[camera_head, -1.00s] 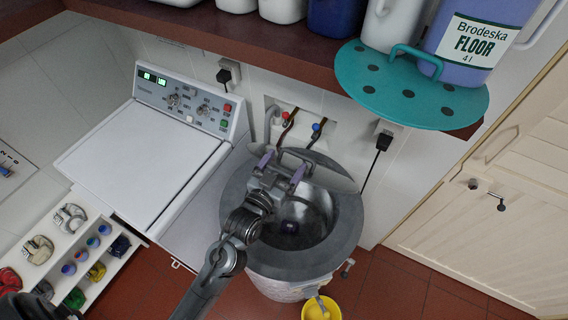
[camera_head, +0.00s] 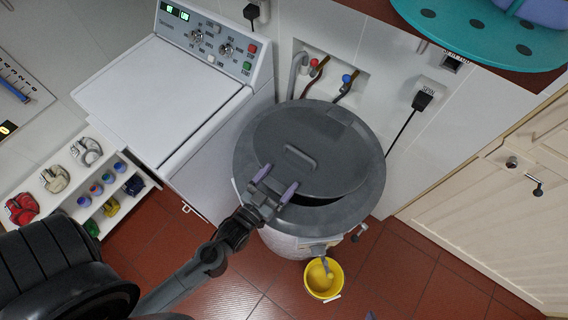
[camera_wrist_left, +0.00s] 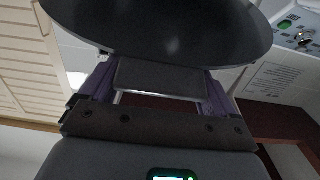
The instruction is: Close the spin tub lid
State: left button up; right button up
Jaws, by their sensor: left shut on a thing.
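The round grey spin tub lid (camera_head: 335,145) is low over the mouth of the grey spin tub (camera_head: 368,195) in the head view. A dark gap shows under its near edge, so it is not flush with the rim. A raised handle (camera_head: 300,157) is on its top. My left gripper (camera_head: 276,182), with purple fingers, is at the lid's near-left edge and shut on the lid. In the left wrist view, the lid (camera_wrist_left: 165,28) fills the top, and a dark grey piece sits between the fingers of my left gripper (camera_wrist_left: 155,85). My right gripper is out of view.
A white washing machine (camera_head: 165,95) stands left of the tub. A yellow bucket (camera_head: 323,280) is on the floor in front of the tub. A white shelf unit (camera_head: 88,210) with small items is at left. Cream cupboard doors (camera_head: 500,220) are at right.

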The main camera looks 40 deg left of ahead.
pick_arm(q)
jog(key=shift+s+f+b, duration=0.2)
jog(key=shift+s+f, duration=0.05)
jog(key=shift+f, duration=0.6)
jog(key=shift+s+f+b, duration=0.15)
jog(key=shift+s+f, duration=0.1)
jog(key=shift+f, duration=0.55)
jog(key=o, duration=1.1)
jog(key=shift+c, duration=0.2)
jog(key=shift+o, duration=0.8)
jog(key=shift+s, duration=0.1)
jog(key=shift+r, duration=0.1)
jog(key=s+b, duration=0.1)
jog(key=s, duration=1)
jog(key=shift+d, duration=0.35)
